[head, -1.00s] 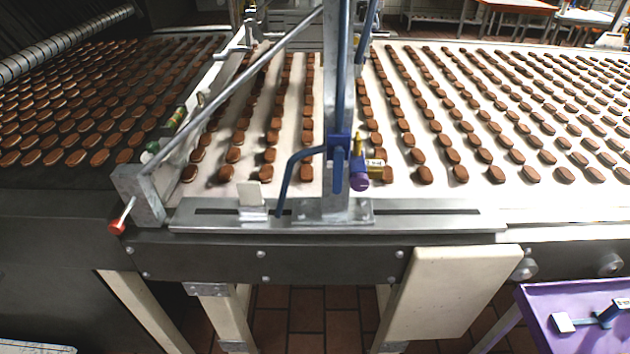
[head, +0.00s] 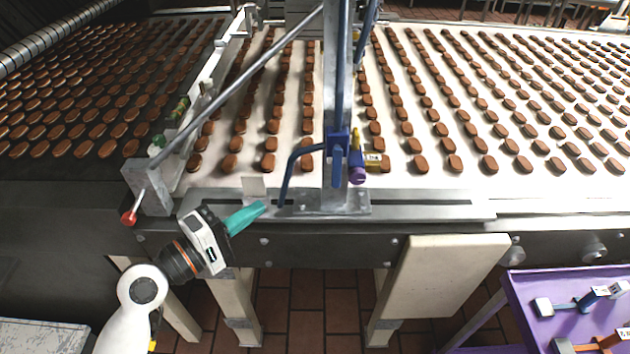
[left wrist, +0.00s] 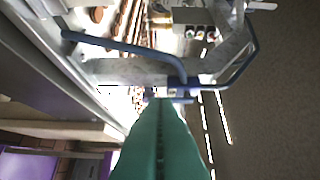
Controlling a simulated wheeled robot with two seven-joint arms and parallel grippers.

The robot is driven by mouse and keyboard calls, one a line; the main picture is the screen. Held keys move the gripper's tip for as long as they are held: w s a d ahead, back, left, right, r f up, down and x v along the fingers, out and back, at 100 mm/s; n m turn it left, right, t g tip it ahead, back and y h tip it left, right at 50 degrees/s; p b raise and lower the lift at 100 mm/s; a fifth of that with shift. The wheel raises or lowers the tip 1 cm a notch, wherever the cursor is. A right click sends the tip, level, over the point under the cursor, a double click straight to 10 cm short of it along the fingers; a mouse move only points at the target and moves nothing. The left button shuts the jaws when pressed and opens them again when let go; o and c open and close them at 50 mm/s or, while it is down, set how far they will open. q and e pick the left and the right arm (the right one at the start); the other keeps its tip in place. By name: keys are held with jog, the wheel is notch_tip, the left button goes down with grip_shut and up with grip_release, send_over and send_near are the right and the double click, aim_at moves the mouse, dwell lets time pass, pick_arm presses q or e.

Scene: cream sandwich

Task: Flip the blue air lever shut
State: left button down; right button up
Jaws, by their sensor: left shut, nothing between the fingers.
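The blue air lever (head: 338,166) hangs down on the front of a blue valve (head: 338,142), fixed to an upright grey metal post. Blue pipes run from the valve, one up the post and one curving down to the left. My left gripper (head: 262,207) has teal fingers, shut and empty, at the front rail, lower left of the lever and apart from it. In the left wrist view the shut fingers (left wrist: 162,104) point toward the blue valve (left wrist: 176,86); the lever's exact position is hard to make out there. My right gripper is not in view.
A yellow and purple fitting (head: 357,168) sits just right of the lever. A diagonal metal bar (head: 240,87) and a red-knobbed lever (head: 128,217) stand left. Rows of biscuits lie on the white belt (head: 460,178) behind. A purple cart (head: 530,290) with tools stands lower right.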

pick_arm(q)
jog(key=p, duration=0.5)
send_near(336, 167)
jog(key=w+d+f, duration=0.2)
jog(key=w+f, duration=0.1)
jog(key=w, duration=0.3)
jog(key=shift+s+d, duration=0.2)
jog(key=shift+d, duration=0.55)
